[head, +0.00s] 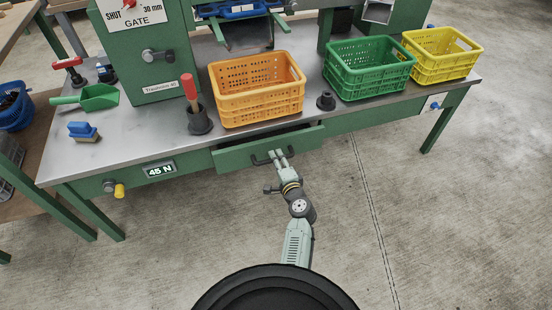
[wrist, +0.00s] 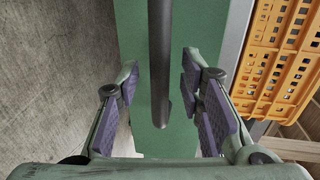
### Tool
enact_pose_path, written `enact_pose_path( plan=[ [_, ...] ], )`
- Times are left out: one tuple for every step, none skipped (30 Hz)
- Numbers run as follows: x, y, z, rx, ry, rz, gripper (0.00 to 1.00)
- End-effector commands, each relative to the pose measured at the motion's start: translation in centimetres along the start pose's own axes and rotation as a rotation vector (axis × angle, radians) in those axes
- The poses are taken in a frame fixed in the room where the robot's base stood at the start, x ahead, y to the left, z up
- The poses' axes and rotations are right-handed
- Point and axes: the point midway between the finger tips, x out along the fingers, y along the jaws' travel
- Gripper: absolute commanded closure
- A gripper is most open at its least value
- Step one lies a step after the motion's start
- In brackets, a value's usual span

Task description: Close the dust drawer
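The dust drawer (head: 232,160) is a green drawer under the front edge of the grey workbench. It stands partly out, with a dark gap above its front. Its dark bar handle (head: 259,161) shows in the head view, partly covered by my gripper (head: 279,156). In the wrist view the handle (wrist: 160,60) runs up and down between the open fingers of my gripper (wrist: 163,100). The fingers stand apart on either side of it, with gaps to both pads. The green drawer front (wrist: 186,30) lies behind the handle.
On the bench (head: 150,140) stand an orange crate (head: 258,105), a green crate (head: 370,85) and a yellow crate (head: 445,68). A red-handled tool in a dark holder (head: 199,121), a green scoop (head: 98,97) and a blue brush (head: 83,131) are at left. The floor in front is clear.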

Motion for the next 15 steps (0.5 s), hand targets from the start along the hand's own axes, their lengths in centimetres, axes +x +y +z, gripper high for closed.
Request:
enact_pose_path(
  plan=[
    [0.54, -0.05, 0.02, 0.001, -0.001, 0.000, 0.65],
    [0.75, -0.02, 0.02, 0.001, -0.001, 0.000, 0.65],
    [0.97, -0.04, 0.02, 0.001, 0.000, 0.000, 0.65],
    [1.10, -0.05, 0.02, 0.001, 0.000, -0.001, 0.65],
    [1.20, -0.04, 0.02, 0.001, 0.000, -0.001, 0.65],
    [1.27, -0.02, 0.02, 0.001, 0.000, 0.000, 0.65],
    [1.30, -0.01, 0.03, 0.001, 0.000, 0.000, 0.65],
    [1.31, 0.00, 0.02, 0.001, 0.000, 0.000, 0.65],
    [1.30, 0.01, 0.02, 0.001, 0.000, 0.000, 0.65],
    [1.30, 0.01, 0.03, 0.001, 0.000, 0.000, 0.65],
    [1.29, 0.01, 0.03, 0.001, 0.000, 0.000, 0.65],
    [1.29, 0.01, 0.03, 0.001, 0.000, 0.000, 0.65],
    [1.28, 0.00, 0.03, 0.001, 0.000, 0.000, 0.65],
    [1.28, 0.01, 0.03, 0.001, 0.000, 0.000, 0.67],
    [1.27, 0.01, 0.03, 0.001, 0.000, 0.000, 0.70]
  ],
)
